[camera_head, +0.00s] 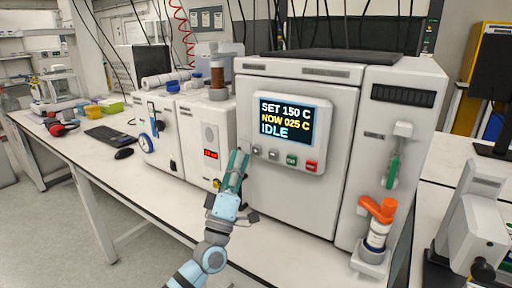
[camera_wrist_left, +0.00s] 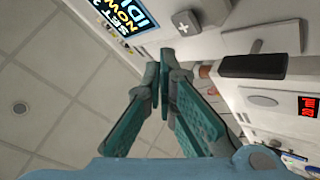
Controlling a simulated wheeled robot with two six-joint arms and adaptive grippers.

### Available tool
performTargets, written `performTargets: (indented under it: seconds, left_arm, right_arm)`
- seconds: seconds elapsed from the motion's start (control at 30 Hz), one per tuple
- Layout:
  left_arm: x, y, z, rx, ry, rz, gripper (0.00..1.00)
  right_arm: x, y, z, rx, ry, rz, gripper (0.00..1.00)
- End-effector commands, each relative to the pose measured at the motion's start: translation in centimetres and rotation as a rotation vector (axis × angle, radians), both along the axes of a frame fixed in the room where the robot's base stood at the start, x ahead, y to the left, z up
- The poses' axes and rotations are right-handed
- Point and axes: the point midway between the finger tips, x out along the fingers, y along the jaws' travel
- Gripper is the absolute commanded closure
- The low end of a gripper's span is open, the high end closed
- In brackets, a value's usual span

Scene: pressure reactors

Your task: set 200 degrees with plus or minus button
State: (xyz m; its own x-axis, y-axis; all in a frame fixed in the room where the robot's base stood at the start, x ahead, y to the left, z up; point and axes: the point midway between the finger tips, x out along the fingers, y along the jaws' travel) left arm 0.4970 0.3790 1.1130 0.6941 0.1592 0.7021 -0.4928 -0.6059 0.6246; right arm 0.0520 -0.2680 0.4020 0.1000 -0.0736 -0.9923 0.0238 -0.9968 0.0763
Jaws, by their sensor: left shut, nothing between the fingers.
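The reactor's control panel (camera_head: 287,132) has a display (camera_head: 286,121) reading SET 150 C, NOW 025 C, IDLE. Below it are two small grey buttons, the left one (camera_head: 257,150) and the right one (camera_head: 273,154), then a green button (camera_head: 291,159) and a red button (camera_head: 311,166). My left gripper (camera_head: 240,153) is shut and empty, its tips just left of the grey buttons. Contact cannot be told. My right gripper is out of view.
A smaller white device with a red readout (camera_head: 210,153) stands left of the reactor (camera_head: 290,205). A keyboard (camera_head: 108,135) and mouse (camera_head: 124,154) lie on the bench at left. The front bench strip is narrow.

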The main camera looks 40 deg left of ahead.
Motion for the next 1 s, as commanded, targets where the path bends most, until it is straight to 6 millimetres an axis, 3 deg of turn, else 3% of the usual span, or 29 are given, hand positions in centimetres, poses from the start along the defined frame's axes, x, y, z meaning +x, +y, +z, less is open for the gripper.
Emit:
performTargets:
  seconds: [0.33, 1.0]
  left_arm:
    - [-3.1, -0.1, 0.3, 0.000, 0.000, -0.001, 1.00]
    - [-3.2, -0.1, 0.1, -0.001, 0.000, -0.001, 1.00]
  right_arm:
    - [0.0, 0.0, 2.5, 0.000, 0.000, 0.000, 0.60]
    - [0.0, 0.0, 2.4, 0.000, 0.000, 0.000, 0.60]
